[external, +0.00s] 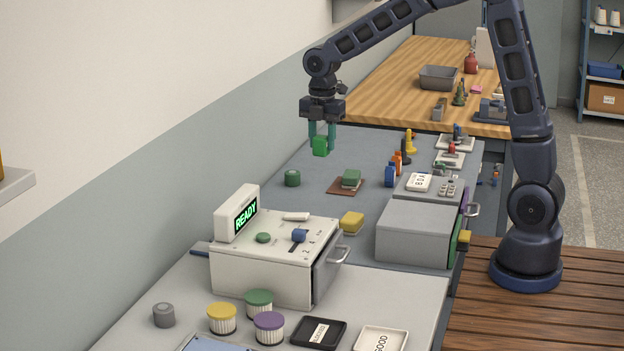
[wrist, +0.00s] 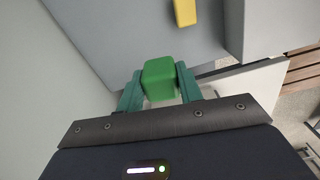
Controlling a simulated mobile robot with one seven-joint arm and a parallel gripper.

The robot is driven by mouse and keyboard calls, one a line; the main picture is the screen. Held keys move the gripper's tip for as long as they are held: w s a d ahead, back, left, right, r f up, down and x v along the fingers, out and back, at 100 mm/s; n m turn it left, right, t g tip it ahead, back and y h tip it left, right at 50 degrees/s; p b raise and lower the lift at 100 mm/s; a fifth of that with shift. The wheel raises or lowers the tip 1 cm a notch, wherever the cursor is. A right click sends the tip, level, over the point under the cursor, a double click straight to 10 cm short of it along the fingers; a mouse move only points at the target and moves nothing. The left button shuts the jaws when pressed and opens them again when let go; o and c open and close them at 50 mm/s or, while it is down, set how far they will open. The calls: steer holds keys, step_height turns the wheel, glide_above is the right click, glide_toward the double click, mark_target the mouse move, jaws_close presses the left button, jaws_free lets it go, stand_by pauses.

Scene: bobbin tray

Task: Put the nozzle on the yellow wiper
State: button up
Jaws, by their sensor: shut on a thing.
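My gripper (external: 320,136) is shut on a green block (external: 320,146) and holds it above the far left part of the grey bench. In the wrist view the green block (wrist: 159,79) sits between the two teal fingers; I cannot tell whether it is the nozzle. A yellow block (external: 352,222), likely the yellow wiper, lies on the bench behind the white READY machine, well nearer the camera than my gripper. A yellow piece (wrist: 185,12) also shows at the top of the wrist view, partly cut off.
A green block (external: 351,178) rests on a brown mat (external: 338,190), beside a dark green cylinder (external: 292,179). Several small blue, orange, dark and yellow upright pieces (external: 390,176) stand to the right. The white READY machine (external: 262,272) and a grey box (external: 415,240) rise from the bench.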

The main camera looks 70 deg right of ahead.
step_height(320, 180, up, 2)
steer(key=n, duration=0.1)
glide_above(352, 216)
step_height(352, 216, down, 20)
steer(key=shift+r, duration=0.15)
stand_by(0.4)
steer(key=o, duration=1)
